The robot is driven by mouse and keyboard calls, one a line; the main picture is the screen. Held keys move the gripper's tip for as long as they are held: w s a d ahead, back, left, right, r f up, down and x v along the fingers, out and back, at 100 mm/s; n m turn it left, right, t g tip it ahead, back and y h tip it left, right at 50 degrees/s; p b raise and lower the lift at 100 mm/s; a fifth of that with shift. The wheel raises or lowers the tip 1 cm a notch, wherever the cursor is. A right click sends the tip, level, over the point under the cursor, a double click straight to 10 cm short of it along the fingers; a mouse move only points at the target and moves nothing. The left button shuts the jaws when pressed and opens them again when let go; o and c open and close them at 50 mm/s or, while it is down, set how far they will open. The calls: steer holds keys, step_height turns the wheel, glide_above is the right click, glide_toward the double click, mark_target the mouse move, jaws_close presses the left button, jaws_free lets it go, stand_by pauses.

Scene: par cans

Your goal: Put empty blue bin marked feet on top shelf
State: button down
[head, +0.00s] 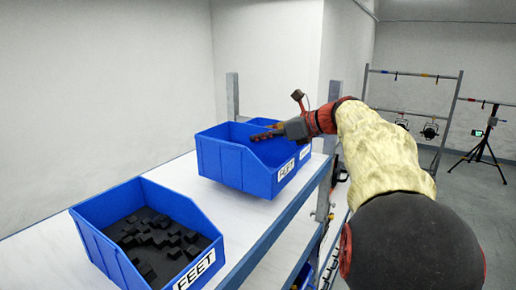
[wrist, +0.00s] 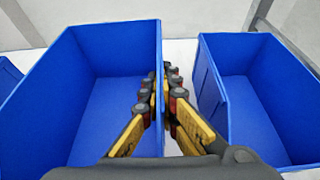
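An empty blue bin (head: 233,168) with a white label (head: 285,171) that seems to read FEET is at the middle of the white shelf. In the wrist view it is the large left bin (wrist: 50,75), with bare insides. My gripper (head: 262,135) reaches in from the right to its far side wall. In the wrist view my gripper (wrist: 161,78) straddles that wall, one finger inside the bin and one outside. The fingers look closed on the wall. Whether the bin's base touches the shelf is not clear.
A nearer blue bin (head: 105,255) marked FEET holds several black blocks on the white shelf (head: 185,180). Another blue bin (wrist: 262,105) stands close beyond the middle one, with a narrow gap between. A metal post (head: 232,97) rises behind. A tripod (head: 482,140) stands far right.

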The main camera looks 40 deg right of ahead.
mark_target(258, 148)
steer(key=f, duration=0.2)
steer(key=w+f, duration=0.1)
steer(key=shift+d+f+p, duration=0.3)
steer(key=shift+f+p, duration=0.05)
steer(key=shift+s+a+f, duration=0.15)
steer(key=shift+f, duration=0.2)
steer(key=c, duration=2)
jaws_free()
steer(key=shift+c, duration=0.2)
